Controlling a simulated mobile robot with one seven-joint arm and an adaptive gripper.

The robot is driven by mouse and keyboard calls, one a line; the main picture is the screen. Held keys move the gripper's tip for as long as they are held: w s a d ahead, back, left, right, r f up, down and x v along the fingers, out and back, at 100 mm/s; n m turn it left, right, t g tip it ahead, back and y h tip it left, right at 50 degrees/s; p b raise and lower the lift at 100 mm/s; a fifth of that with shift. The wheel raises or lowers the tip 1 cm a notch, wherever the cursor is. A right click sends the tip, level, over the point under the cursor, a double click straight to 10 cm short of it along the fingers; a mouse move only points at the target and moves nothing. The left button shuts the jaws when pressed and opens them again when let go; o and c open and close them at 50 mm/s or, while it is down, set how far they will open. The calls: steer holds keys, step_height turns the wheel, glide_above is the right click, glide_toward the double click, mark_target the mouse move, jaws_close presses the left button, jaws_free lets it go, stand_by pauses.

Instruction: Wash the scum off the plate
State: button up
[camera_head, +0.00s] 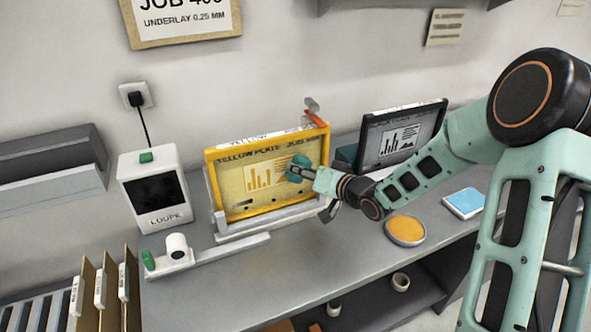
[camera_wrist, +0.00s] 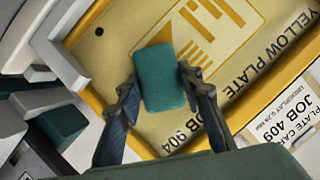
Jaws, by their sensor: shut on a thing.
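The yellow plate (camera_head: 262,196) stands upright in a yellow-orange frame on a grey stand on the counter. It bears printed lettering, a bar chart and several small dark marks low down; I cannot tell which marks are scum. In the wrist view the plate (camera_wrist: 120,50) fills the background, with a dark spot at its upper left. My gripper (camera_head: 306,173) is in front of the plate's right side. Its two dark fingers (camera_wrist: 162,95) are shut on a teal sponge (camera_wrist: 160,75), which covers part of the plate. I cannot tell whether the sponge touches the plate.
A black-framed plate (camera_head: 402,137) stands to the right. A round orange-topped tin (camera_head: 406,230) and a blue pad (camera_head: 465,202) lie on the counter. The white loupe box (camera_head: 154,190) stands left, above a white roll (camera_head: 178,247) on a grey holder. The counter's front middle is clear.

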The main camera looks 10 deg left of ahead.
mark_target(246, 181)
steer(key=shift+s+a+f+b, duration=0.1)
steer(key=shift+s+a+b, duration=0.4)
steer(key=shift+a, duration=0.35)
steer(key=shift+s+a+b, duration=0.4)
steer(key=shift+s+a, duration=0.05)
steer(key=shift+a, duration=0.3)
steer(key=shift+s+a+b, duration=0.35)
steer(key=shift+s+a, duration=0.1)
steer(key=shift+a, duration=0.35)
steer(key=shift+s+a+b, duration=0.4)
steer(key=shift+s+a, duration=0.05)
steer(key=shift+a, duration=0.3)
steer(key=shift+s+a+b, duration=0.5)
steer(key=shift+a+b, duration=0.05)
steer(key=shift+a, duration=0.25)
steer(key=shift+s+a+b, duration=0.5)
steer(key=shift+a, duration=0.25)
steer(key=shift+s+a+b, duration=0.5)
steer(key=shift+a+b, duration=0.05)
steer(key=shift+a, duration=0.25)
steer(key=shift+s+a, duration=0.3)
steer(key=shift+a, duration=0.25)
steer(key=shift+s, duration=0.1)
steer(key=shift+s+d, duration=0.55)
steer(key=shift+s, duration=0.25)
steer(key=shift+s+d, duration=0.5)
steer(key=shift+s, duration=0.35)
steer(key=shift+s+d, duration=0.55)
steer(key=shift+s, duration=0.25)
